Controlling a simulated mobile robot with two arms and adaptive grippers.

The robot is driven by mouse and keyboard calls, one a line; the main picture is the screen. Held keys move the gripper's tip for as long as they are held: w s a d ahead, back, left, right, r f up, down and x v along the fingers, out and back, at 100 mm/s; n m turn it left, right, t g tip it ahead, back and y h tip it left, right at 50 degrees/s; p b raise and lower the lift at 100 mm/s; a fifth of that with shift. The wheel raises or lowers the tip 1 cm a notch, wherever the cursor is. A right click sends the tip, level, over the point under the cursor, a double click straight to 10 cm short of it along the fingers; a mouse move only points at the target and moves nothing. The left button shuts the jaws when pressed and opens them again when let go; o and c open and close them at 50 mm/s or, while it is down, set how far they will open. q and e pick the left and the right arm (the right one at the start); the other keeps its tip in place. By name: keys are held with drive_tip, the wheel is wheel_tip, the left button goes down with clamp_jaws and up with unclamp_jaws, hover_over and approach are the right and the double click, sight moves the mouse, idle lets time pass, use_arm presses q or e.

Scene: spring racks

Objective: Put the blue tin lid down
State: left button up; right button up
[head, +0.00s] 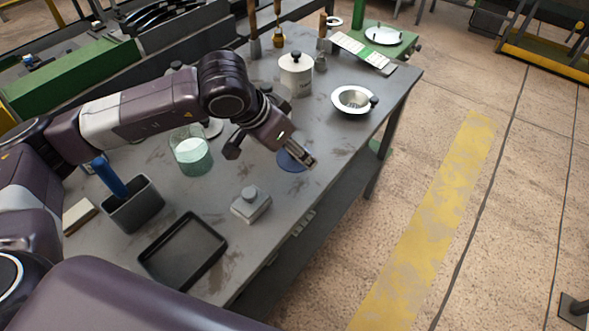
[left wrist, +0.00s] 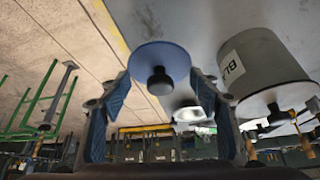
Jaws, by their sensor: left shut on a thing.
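The blue tin lid (head: 290,161) is a flat round disc, partly hidden by my left gripper (head: 302,156) in the head view. In the left wrist view the blue lid (left wrist: 160,60) shows its black knob between the two fingers of my left gripper (left wrist: 160,84). My left gripper is shut on the lid, near the right edge of the table (head: 300,195). I cannot tell whether the lid touches the tabletop. My right gripper is not in view.
A pale canister (head: 295,76) with a black knob stands behind the gripper. A white bowl (head: 352,99) is further right. A glass beaker (head: 190,152), a small grey block with a knob (head: 251,204) and a black tray (head: 183,250) stand nearer. Bare tabletop lies around the lid.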

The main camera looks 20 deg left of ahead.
sight(291, 160)
use_arm(q)
wheel_tip(291, 160, down, 4)
drive_tip(key=shift+f, duration=0.25)
wheel_tip(291, 160, down, 3)
drive_tip(key=shift+f+p, duration=0.2)
drive_tip(key=shift+p, duration=0.35)
drive_tip(key=shift+f, duration=0.15)
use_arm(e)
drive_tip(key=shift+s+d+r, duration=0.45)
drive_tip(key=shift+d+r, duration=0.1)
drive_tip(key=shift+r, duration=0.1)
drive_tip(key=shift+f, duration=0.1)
use_arm(q)
drive_tip(key=shift+f+b, duration=0.15)
drive_tip(key=shift+b, duration=0.15)
drive_tip(key=o, duration=1.2)
drive_tip(key=shift+c, duration=0.2)
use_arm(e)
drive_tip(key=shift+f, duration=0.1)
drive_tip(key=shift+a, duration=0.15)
